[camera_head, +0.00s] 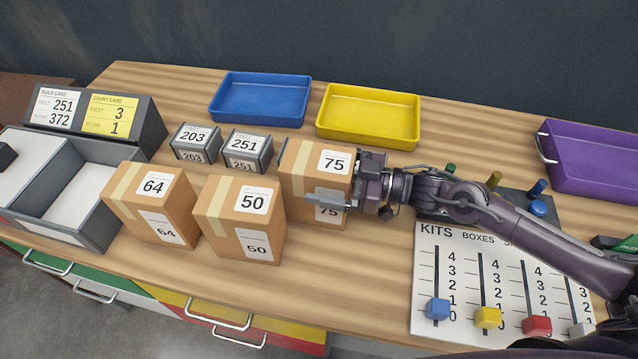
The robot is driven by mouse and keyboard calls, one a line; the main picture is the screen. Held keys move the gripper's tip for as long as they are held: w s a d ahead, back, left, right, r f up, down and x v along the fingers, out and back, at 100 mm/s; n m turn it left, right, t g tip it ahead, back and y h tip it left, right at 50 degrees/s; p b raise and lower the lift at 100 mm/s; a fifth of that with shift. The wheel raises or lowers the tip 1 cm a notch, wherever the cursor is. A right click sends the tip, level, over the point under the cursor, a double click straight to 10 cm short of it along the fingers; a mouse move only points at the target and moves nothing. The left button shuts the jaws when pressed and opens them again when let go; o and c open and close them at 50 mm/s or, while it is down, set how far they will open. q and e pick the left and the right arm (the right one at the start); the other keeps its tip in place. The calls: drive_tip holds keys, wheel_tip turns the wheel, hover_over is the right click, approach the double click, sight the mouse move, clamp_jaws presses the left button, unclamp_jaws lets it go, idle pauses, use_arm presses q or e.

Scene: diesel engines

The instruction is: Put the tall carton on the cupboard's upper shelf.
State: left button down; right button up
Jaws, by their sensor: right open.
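Three brown cartons stand on the wooden bench, marked 64 (155,200), 50 (240,217) and 75 (312,165). I cannot tell for sure which is the tall carton. My right gripper (338,184) is open at the right side of the 75 carton. One finger lies across the front of that carton, partly covering its lower label; the other finger is largely hidden. I cannot tell whether the fingers touch it. My left gripper is not in view. No cupboard or shelf is in view.
Grey 203 (196,143) and 251 (248,148) boxes stand behind the cartons. Blue (260,99), yellow (368,115) and purple (590,163) trays lie farther back. A grey divided bin (80,217) is left. A slider board (500,285) is at front right.

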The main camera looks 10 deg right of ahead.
drive_tip(key=c, duration=2)
drive_tip(key=shift+w+r, duration=0.1)
drive_tip(key=shift+r, duration=0.1)
drive_tip(key=shift+c, duration=0.3)
drive_tip(key=shift+r, duration=0.1)
